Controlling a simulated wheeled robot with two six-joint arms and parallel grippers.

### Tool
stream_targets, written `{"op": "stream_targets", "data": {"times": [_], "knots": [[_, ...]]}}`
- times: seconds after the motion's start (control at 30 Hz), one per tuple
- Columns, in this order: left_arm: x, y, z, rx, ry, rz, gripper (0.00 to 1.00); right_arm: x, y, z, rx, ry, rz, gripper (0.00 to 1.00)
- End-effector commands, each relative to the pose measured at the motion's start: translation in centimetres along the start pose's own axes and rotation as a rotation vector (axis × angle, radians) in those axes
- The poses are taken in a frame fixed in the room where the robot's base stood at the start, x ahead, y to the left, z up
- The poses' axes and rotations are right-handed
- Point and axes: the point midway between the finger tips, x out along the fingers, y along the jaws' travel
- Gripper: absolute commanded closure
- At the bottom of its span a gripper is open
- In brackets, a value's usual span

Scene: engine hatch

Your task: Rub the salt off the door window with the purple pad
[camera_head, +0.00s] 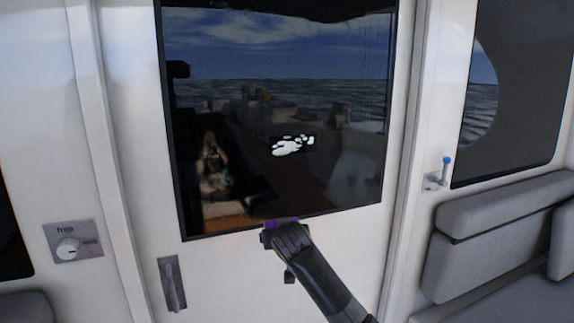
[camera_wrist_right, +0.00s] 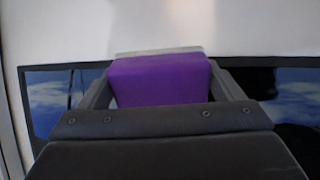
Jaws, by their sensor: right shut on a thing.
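The door window (camera_head: 250,100) is a dark glass pane in a white door, with sea, sky and reflections in it. A patch of white salt (camera_head: 292,146) lies a little right of and below the pane's middle. My right gripper (camera_head: 284,228) is at the window's lower edge, below the salt and apart from it. It is shut on the purple pad (camera_wrist_right: 160,80), which fills the space between the fingers in the right wrist view. In the head view only a sliver of purple shows above the gripper. Whether the pad touches the door cannot be told. My left gripper is not in view.
A door handle (camera_head: 172,284) is at the door's lower left. A knob plate (camera_head: 72,243) is on the left wall. A blue-tipped lever (camera_head: 440,173) sticks out right of the door. Grey seat cushions (camera_head: 500,235) stand at the right.

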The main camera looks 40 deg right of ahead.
Motion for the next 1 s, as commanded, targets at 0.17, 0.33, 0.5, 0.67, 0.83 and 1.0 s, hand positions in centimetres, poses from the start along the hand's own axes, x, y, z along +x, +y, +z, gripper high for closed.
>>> {"op": "stream_targets", "data": {"times": [0.17, 0.33, 0.5, 0.67, 0.83, 1.0], "knots": [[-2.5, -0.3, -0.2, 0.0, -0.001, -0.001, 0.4, -5.0, 1.8, -9.6, -0.054, 0.281, -0.114, 0.31], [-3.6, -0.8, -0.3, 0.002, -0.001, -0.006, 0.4, -8.9, 2.2, -15.0, -0.062, 0.429, -0.186, 0.31], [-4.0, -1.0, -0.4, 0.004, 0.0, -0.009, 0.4, -10.9, 2.3, -17.2, -0.059, 0.487, -0.216, 0.31], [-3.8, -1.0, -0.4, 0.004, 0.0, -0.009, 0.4, -10.7, 2.1, -17.7, -0.056, 0.495, -0.221, 0.31], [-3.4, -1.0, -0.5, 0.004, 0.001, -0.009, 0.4, -9.2, 1.7, -18.4, -0.054, 0.493, -0.22, 0.31], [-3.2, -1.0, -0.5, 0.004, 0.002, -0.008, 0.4, -7.7, 1.4, -19.3, -0.054, 0.493, -0.22, 0.31]]}}
